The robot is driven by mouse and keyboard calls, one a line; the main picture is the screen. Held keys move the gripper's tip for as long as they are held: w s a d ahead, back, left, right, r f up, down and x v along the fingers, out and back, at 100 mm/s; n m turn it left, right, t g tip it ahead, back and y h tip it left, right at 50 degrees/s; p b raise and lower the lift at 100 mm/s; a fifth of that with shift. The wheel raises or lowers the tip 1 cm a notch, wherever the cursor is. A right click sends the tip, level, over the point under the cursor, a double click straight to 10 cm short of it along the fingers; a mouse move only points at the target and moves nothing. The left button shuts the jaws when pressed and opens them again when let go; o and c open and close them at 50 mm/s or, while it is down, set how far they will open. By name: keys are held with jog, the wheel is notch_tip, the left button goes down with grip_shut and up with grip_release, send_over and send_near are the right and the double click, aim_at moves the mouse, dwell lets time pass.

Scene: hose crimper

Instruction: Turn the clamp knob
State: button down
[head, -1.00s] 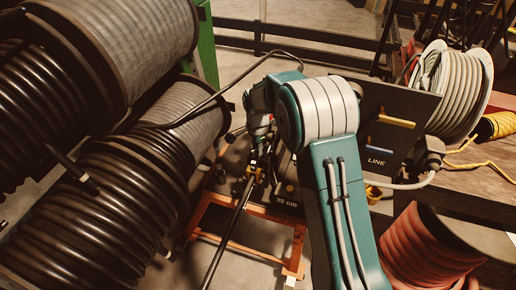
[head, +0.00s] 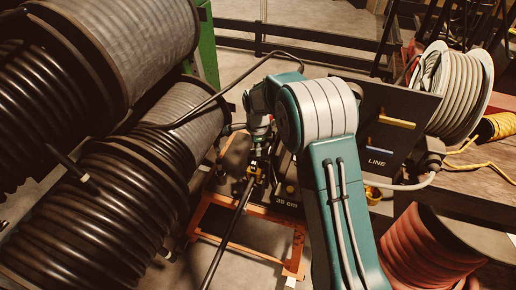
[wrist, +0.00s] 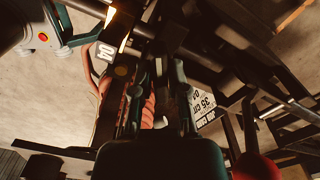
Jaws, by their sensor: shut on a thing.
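In the wrist view, my gripper's two fingers (wrist: 158,100) are close together, shut on the clamp knob. The knob is mostly hidden by the fingers, and its angle cannot be told. A brass-coloured part (head: 252,170) of the clamp shows just below the fingertips.
Large reels of black hose (head: 95,215) stand close on the left. A dark "LINE" panel (head: 375,140) stands right of my arm. A red hose reel (head: 425,255) is at lower right, and a grey hose reel (head: 455,92) sits on the bench. An orange frame (head: 290,262) stands below.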

jog(key=shift+s+a+f, duration=0.1)
jog(key=shift+a, duration=0.05)
jog(key=c, duration=0.6)
grip_release()
jog(key=shift+a, duration=0.1)
jog(key=shift+c, duration=0.2)
jog(key=shift+a, duration=0.1)
jog(key=shift+r, duration=0.3)
notch_tip(320, 180, up, 11)
jog(key=shift+r, duration=0.15)
